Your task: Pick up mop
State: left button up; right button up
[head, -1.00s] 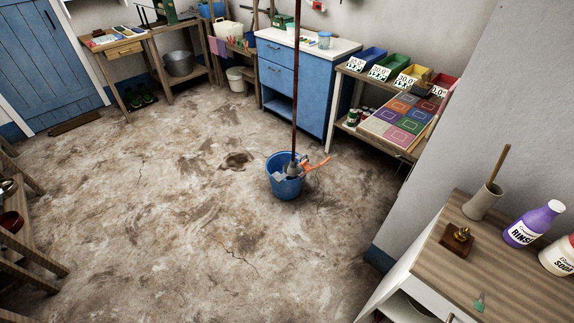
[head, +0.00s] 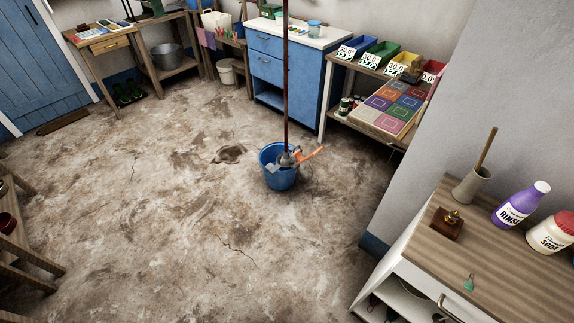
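The mop (head: 286,85) stands upright in a blue bucket (head: 279,178) on the floor, near the middle of the head view. Its long dark reddish handle rises past the top edge of the picture. Its grey lower end sits in the bucket's mouth, and the mop head is mostly hidden inside. An orange-handled item (head: 308,155) sticks out of the bucket to the right of the mop. Neither of my grippers shows in the head view.
A wooden-topped white cabinet (head: 440,262) with bottles fills the lower right. A blue cabinet (head: 273,62) and a shelf with bins (head: 355,58) stand behind the bucket. Wooden furniture (head: 25,238) is at left. The floor (head: 170,230) around the bucket is mostly clear.

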aim_at(286, 160)
jog(key=i+j+z, duration=0.1)
jog(key=i+j, duration=0.35)
jog(key=i+j+z, duration=0.1)
jog(key=i+j, duration=0.85)
jog(key=j, duration=0.15)
jog(key=i+j+z, duration=0.15)
jog(key=i+j, duration=0.35)
jog(key=i+j+z, duration=0.1)
jog(key=i+j, duration=0.3)
jog(key=j, duration=0.25)
